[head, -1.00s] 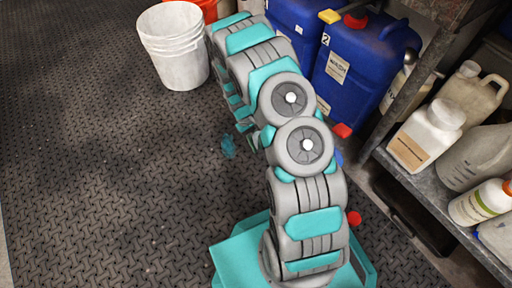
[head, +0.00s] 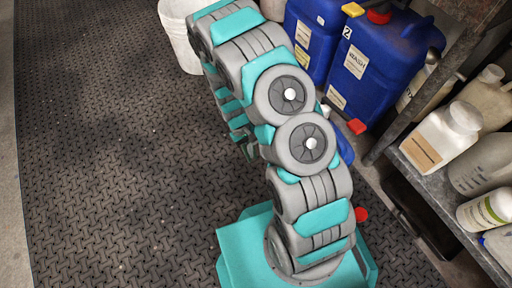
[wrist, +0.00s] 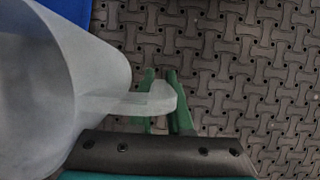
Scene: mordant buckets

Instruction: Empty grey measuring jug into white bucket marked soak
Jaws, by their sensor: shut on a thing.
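The grey measuring jug (wrist: 45,90) fills the left side of the wrist view, translucent and close to the camera. Its handle (wrist: 140,103) reaches right, between the green fingers of my gripper (wrist: 160,78), which are shut on it. I cannot see the jug's contents. In the head view my arm hides the jug and most of the gripper. A white bucket (head: 180,42) stands on the floor at the top, partly behind my arm. No marking on it shows.
Blue drums (head: 372,65) stand to the right of my arm. At the right, a metal shelf (head: 440,190) holds a white bottle (head: 443,138) and a grey container (head: 484,164). The patterned floor mat (head: 110,170) is clear on the left.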

